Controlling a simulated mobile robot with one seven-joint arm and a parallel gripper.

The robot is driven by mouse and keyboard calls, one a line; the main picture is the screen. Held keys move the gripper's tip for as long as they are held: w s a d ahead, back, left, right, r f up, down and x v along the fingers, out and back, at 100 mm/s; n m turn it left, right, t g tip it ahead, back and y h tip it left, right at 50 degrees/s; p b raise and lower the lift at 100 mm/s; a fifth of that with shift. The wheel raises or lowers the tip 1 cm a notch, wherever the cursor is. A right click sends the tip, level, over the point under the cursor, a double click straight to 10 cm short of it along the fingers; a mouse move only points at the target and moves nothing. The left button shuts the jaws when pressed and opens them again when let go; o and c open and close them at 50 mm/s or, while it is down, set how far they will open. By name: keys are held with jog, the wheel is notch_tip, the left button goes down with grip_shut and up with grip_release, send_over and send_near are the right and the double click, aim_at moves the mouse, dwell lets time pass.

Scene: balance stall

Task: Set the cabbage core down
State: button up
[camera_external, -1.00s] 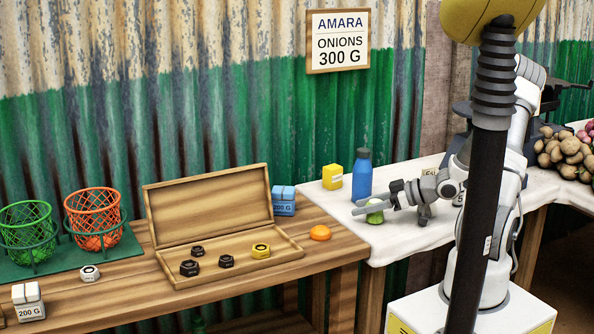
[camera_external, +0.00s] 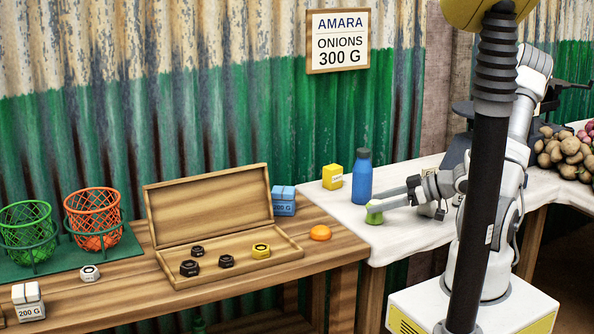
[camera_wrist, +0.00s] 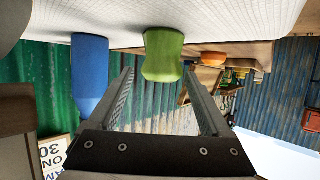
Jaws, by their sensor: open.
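The green cabbage core (camera_external: 374,213) stands on the white cloth near the table's left front corner. In the wrist view, which is upside down, the waisted green core (camera_wrist: 163,54) rests with its base on the cloth. My gripper (camera_external: 382,202) is open and low over the cloth at the core's right. In the wrist view its two fingers (camera_wrist: 160,73) are spread, with the core ahead between their tips and gaps visible on both sides. The external view does not show clearly how far the tips overlap the core.
A blue bottle (camera_external: 362,176) stands just behind the core, and a yellow box (camera_external: 333,176) is farther back. An orange disc (camera_external: 320,233) lies on the wooden table to the left. Cloth in front of my gripper is clear.

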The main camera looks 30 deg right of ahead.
jog(key=p+v, duration=0.2)
jog(key=v, duration=0.5)
jog(key=shift+s+d+r, duration=0.15)
jog(key=shift+r, duration=0.05)
